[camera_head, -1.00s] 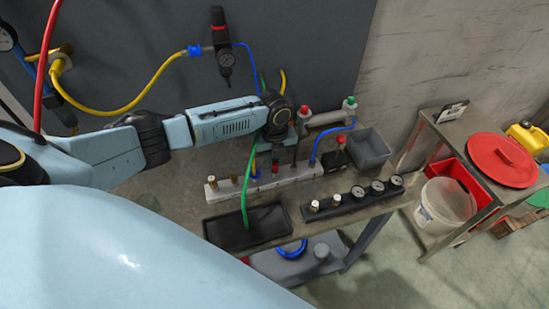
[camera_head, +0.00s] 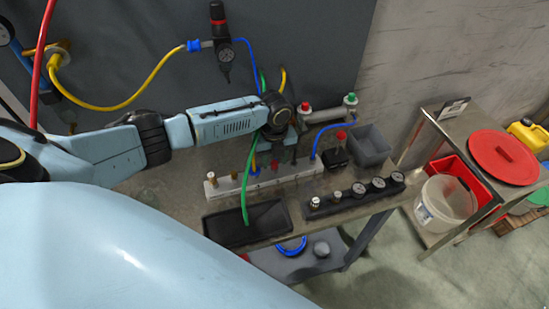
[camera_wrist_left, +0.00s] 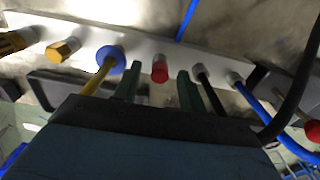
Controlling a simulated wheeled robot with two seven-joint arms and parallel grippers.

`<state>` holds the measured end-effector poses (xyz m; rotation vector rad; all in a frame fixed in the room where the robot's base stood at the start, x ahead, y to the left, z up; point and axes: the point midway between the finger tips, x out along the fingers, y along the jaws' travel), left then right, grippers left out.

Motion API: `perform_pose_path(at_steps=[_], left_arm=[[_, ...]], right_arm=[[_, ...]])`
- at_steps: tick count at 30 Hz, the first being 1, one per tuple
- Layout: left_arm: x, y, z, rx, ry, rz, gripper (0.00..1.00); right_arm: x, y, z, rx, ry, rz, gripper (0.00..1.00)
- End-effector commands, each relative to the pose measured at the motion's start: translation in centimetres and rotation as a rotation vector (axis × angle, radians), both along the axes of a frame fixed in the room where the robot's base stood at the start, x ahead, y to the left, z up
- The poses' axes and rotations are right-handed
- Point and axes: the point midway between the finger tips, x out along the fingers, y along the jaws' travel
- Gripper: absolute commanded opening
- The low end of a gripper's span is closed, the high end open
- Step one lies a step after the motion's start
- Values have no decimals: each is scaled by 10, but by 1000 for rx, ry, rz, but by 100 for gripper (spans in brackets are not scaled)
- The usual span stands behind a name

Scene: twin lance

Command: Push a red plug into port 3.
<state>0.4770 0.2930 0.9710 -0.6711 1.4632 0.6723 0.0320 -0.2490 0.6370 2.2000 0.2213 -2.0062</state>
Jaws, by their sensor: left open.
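A red plug (camera_wrist_left: 160,69) stands at the pale port strip (camera_wrist_left: 140,38) in the left wrist view, between a blue-collared yellow hose (camera_wrist_left: 108,62) and a black hose (camera_wrist_left: 210,92). I cannot tell how deep it sits. In the head view the red plug (camera_head: 274,164) shows small on the strip (camera_head: 222,189). My left gripper (camera_wrist_left: 158,77) is open, with one dark green finger on each side of the red plug. I cannot tell whether either finger touches it. Port numbers are not readable. My right gripper is not in view.
A black tray (camera_head: 226,235) lies in front of the strip. A black gauge block (camera_head: 345,205) stands to the right, with a grey bin (camera_head: 376,158) behind it. A blue hose (camera_wrist_left: 262,112) rises right of the gripper. A red knob (camera_head: 341,134) sits on a small black box.

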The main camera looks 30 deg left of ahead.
Motion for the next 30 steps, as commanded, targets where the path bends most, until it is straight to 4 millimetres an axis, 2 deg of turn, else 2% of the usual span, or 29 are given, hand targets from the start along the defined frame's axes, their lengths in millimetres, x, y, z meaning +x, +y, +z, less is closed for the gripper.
perform_pose_path(at_steps=[5, 15, 21, 25, 30], left_arm=[[1, 0, 13, -1, -3, -1, 41], [1, 1, 86, 1, -5, -2, 41], [0, 0, 119, -1, -2, 0, 41], [0, 0, 131, 1, -2, 1, 41], [0, 0, 134, 0, 0, 1, 41]], right_arm=[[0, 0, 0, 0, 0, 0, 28], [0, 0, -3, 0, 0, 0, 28], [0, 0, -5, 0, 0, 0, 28], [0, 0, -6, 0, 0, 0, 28], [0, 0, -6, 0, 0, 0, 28]])
